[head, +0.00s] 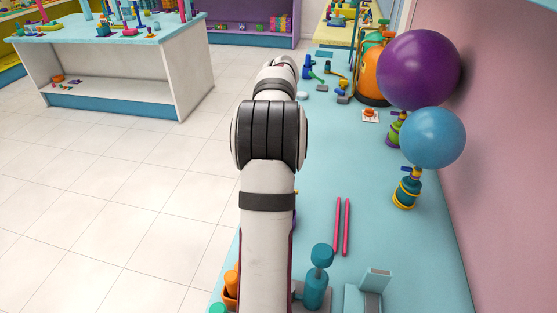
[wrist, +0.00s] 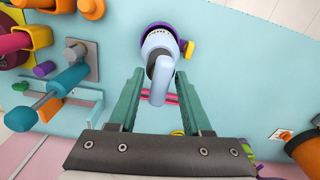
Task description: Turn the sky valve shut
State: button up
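The sky valve (wrist: 158,82) shows in the wrist view as a pale blue body with a lever-like handle, on a round purple base (wrist: 148,31). The handle points down the picture, between my fingers. My gripper (wrist: 160,76) is open, with one green finger on each side of the handle. I see a gap on both sides, wider at the left finger; contact is not visible. In the head view my arm hides the gripper and nearly all of the valve.
Two pink sticks (head: 341,226) lie on the blue bench (head: 385,270). A teal cylinder fitting (head: 317,288) stands at the near end. Purple (head: 418,70) and blue (head: 432,138) balloons stand along the pink wall, with an orange tank (head: 370,72) farther back. Bench around the sticks is clear.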

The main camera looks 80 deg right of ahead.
jog(key=shift+o, duration=0.4)
notch_tip(320, 180, up, 7)
dwell(0.4)
